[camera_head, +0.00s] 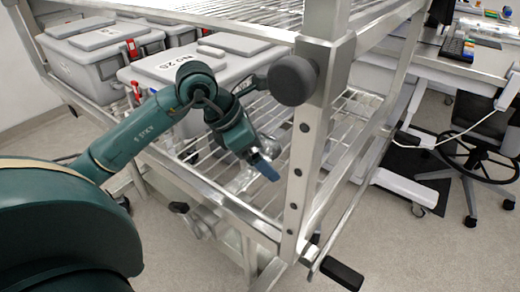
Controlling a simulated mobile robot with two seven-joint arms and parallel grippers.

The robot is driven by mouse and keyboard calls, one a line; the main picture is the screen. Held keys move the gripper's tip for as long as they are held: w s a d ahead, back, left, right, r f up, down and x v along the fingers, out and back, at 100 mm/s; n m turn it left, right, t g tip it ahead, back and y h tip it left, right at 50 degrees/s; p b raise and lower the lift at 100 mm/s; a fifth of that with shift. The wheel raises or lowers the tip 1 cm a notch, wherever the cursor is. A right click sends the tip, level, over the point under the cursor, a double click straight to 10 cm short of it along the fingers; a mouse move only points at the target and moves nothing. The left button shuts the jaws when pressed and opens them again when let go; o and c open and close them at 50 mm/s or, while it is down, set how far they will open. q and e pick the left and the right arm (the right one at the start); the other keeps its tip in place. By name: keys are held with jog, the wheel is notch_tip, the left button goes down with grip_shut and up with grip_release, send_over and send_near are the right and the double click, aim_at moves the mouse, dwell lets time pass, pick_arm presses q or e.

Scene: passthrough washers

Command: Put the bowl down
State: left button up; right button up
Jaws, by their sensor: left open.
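My left gripper (265,166) reaches over the wire shelf (212,172) of a metal rack, close behind the rack's front post. Its jaws are open, with bluish fingertips pointing down and to the right. A pale, shiny shape (240,181) lies at the shelf just below and left of the fingertips. It may be the bowl, but it is small, partly covered by the gripper and hard to tell from the wires. I cannot tell whether the fingers touch it. My right gripper does not show.
The rack's thick post (312,140) with a round black knob (292,80) stands just right of my gripper. Grey lidded bins (100,62) fill the shelf's left part. Another wire shelf lies above. A desk (460,58) and wheeled chair stand at the right.

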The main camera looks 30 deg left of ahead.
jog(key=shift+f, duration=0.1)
pick_arm(q)
jog(key=shift+r, duration=0.25)
jog(key=v, duration=0.4)
jog(key=shift+a+r, duration=0.15)
jog(key=shift+r, duration=0.05)
jog(key=s+a+b, duration=0.2)
jog(key=s+a, duration=0.1)
jog(key=shift+s+f, duration=0.1)
jog(key=shift+s, duration=0.25)
jog(key=s+a+b, duration=0.2)
jog(key=s+a, duration=0.2)
jog(key=s, duration=0.1)
jog(key=shift+a+b, duration=0.2)
jog(key=shift+b, duration=0.1)
jog(key=shift+s+a, duration=0.3)
jog(key=shift+s, duration=0.05)
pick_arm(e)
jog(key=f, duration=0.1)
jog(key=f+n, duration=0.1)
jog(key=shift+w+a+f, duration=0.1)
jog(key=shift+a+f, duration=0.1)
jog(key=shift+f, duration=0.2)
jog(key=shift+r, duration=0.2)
